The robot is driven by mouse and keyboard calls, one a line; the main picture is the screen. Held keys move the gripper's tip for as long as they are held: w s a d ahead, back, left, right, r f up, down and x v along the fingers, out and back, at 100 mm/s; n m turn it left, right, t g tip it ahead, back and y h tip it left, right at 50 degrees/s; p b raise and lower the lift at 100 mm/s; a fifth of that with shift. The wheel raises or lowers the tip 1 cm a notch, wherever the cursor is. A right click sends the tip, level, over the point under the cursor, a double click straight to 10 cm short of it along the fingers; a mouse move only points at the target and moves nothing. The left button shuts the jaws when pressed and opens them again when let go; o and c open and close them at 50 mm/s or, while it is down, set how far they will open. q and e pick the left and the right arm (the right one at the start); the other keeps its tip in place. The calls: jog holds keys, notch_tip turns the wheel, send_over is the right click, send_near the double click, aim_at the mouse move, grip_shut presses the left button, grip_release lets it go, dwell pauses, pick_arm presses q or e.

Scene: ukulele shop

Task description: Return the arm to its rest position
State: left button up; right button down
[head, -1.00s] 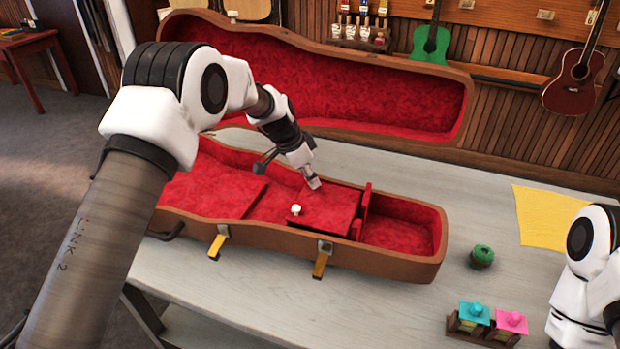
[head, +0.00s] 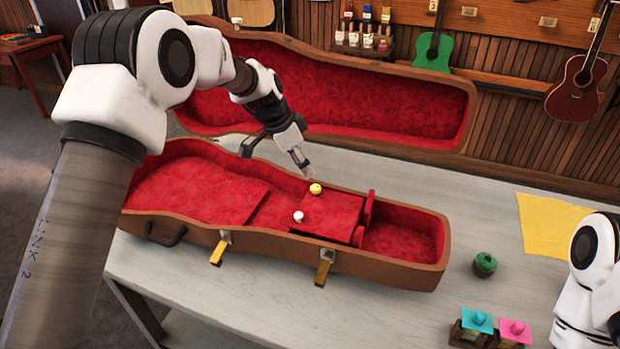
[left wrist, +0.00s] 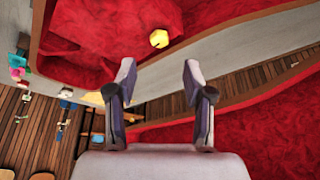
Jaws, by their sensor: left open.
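My left arm reaches in from the left in the head view. Its gripper (head: 303,172) hangs over the far rim of the open brown case (head: 390,277), just beyond a yellow knob (head: 315,188). In the left wrist view the two fingers (left wrist: 158,78) are spread apart with nothing between them. The yellow knob (left wrist: 158,39) lies ahead of the fingertips, apart from them. A white knob (head: 298,215) sits near the front edge of the same red compartment cover (head: 331,215). Part of my right arm shows at the right edge; its gripper is out of view.
The case's raised lid (head: 400,108) stands close behind my left gripper. On the grey table (head: 400,310) are a green round pot (head: 484,264), a small rack with cyan and pink tops (head: 480,330), and a yellow cloth (head: 550,225). Ukuleles hang on the wall.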

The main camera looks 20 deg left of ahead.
pick_arm(q)
jog(key=v, duration=0.4)
jog(key=shift+s, duration=0.1)
jog(key=shift+r, duration=0.1)
